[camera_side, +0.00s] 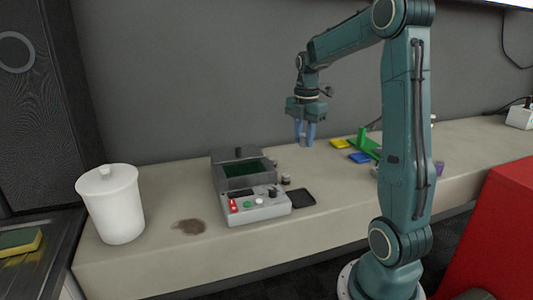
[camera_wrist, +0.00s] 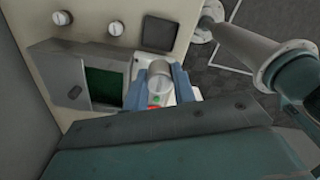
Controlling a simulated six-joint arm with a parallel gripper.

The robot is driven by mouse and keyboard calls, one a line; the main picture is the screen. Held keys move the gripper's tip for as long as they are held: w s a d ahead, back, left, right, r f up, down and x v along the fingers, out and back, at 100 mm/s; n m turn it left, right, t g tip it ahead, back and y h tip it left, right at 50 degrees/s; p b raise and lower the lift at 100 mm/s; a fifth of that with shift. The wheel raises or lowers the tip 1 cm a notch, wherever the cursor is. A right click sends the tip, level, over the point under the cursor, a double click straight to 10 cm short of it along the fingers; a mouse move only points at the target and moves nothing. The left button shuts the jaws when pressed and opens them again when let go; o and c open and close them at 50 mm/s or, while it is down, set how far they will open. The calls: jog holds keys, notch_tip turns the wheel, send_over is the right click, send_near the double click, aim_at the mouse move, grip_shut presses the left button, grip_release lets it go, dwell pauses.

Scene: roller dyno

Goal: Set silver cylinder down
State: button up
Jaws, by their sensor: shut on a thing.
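My gripper (camera_side: 305,140) hangs in the air above the bench, to the upper right of the roller dyno box in the side view. Its two blue fingers are shut on the silver cylinder (camera_wrist: 158,84), which shows end-on between the fingertips in the wrist view. In the side view the cylinder is mostly hidden by the fingers. The dyno (camera_side: 249,207) is a grey box with an open lid, a dark green interior and a front panel with red, green and white controls. In the wrist view the dyno's green interior (camera_wrist: 100,86) lies left of the cylinder.
Two small metal cylinders (camera_wrist: 116,28) (camera_wrist: 61,18) stand beside the dyno. A black square pad (camera_side: 302,197) lies right of its panel. A white lidded canister (camera_side: 110,205) and a brown stain (camera_side: 189,227) are at left. Yellow, blue and green pieces (camera_side: 359,157) lie at right.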

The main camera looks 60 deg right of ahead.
send_over(300, 199)
notch_tip(300, 199, down, 14)
jog(key=shift+d+f, duration=0.1)
dwell(0.3)
jog(key=shift+f, duration=2.05)
jog(key=shift+f, duration=0.1)
jog(key=o, duration=1)
notch_tip(300, 199, up, 12)
